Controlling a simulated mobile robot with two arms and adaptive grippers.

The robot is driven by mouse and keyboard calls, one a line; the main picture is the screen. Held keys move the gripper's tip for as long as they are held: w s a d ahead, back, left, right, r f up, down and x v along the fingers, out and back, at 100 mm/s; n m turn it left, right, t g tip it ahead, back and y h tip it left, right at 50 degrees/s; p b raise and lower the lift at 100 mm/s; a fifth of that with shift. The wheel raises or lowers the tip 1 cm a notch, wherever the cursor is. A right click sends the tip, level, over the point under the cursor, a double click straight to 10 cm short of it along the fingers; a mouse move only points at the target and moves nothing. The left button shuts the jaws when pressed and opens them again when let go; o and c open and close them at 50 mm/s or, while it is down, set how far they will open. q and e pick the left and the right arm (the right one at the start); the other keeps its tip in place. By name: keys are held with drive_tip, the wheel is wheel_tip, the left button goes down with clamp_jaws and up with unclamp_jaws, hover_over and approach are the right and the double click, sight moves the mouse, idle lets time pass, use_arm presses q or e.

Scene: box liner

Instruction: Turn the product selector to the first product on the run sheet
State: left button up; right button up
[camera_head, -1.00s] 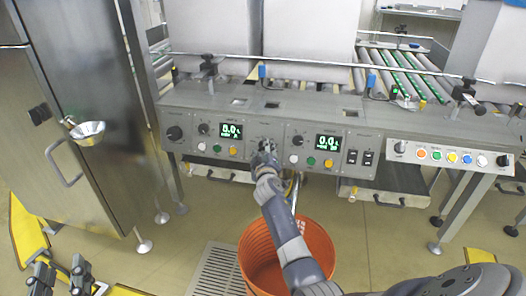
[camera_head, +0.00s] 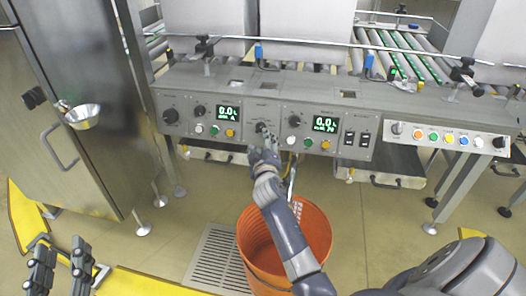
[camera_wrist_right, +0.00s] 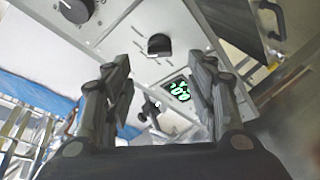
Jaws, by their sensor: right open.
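The grey control panel (camera_head: 388,120) has several black knobs, and their labels are too small to read. I cannot tell which is the product selector. My right gripper (camera_head: 264,148) is just below and in front of the centre knob. In the right wrist view its fingers (camera_wrist_right: 157,85) are apart with nothing held, and a black knob (camera_wrist_right: 158,44) shows beyond them. My left gripper (camera_head: 60,252) is open and empty at the lower left. No run sheet is recognisable.
An orange bucket (camera_head: 312,228) stands on the floor below my right arm. A panel of coloured buttons (camera_head: 448,138) is at the right. Rollers (camera_head: 395,55) lie behind.

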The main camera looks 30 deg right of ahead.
drive_tip(key=shift+v, duration=2.15)
